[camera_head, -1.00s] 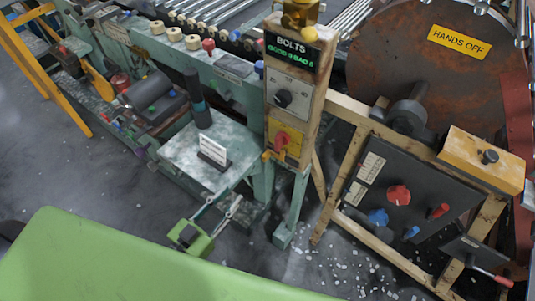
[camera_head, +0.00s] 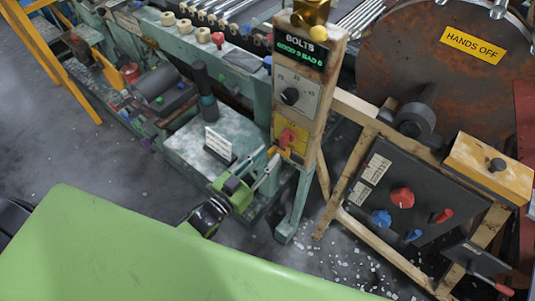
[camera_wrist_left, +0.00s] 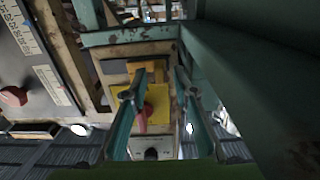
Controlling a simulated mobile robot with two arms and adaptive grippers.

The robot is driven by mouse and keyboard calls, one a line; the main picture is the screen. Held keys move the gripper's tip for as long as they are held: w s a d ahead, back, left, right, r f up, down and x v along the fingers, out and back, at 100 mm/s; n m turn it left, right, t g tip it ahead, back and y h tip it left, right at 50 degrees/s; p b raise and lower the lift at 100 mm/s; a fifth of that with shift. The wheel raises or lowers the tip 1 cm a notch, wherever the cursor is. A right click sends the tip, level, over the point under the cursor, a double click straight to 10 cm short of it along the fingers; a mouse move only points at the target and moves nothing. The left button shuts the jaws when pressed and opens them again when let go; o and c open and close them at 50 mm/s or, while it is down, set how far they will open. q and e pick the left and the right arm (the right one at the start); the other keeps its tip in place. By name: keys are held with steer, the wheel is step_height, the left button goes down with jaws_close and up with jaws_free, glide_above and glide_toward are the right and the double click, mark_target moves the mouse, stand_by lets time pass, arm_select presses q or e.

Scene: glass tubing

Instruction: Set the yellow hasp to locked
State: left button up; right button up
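The yellow hasp (camera_head: 285,153) sits at the lower edge of a yellow switch plate (camera_head: 293,147) on the wooden post, under a red rotary handle (camera_head: 287,137). Whether it is locked is too small to tell. My left gripper (camera_head: 267,164) is open and empty, its two fingers reaching up just below and left of the hasp. In the left wrist view, the fingers (camera_wrist_left: 160,88) are spread apart in front of the yellow plate (camera_wrist_left: 157,98) and the red handle (camera_wrist_left: 142,117). The left finger partly covers the plate, and the hasp is hard to separate from it. My right gripper is in neither view.
A teal machine table (camera_head: 190,150) with a white sign (camera_head: 217,143) and a dark upright cylinder (camera_head: 206,93) stands left of the post. A dark control panel (camera_head: 370,205) with red and blue knobs stands right.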

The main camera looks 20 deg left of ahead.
mark_target(283, 153)
arm_select(q)
steer(key=shift+w+d, duration=0.2)
steer(key=shift+w, duration=0.35)
jaws_close()
steer(key=shift+s+d+p, duration=0.2)
steer(key=shift+s+d, duration=0.1)
steer(key=shift+d, duration=0.4)
steer(key=shift+s+d+p, duration=0.2)
steer(key=shift+s+d, duration=0.05)
steer(key=shift+d, duration=0.4)
jaws_free()
steer(key=shift+d, duration=0.1)
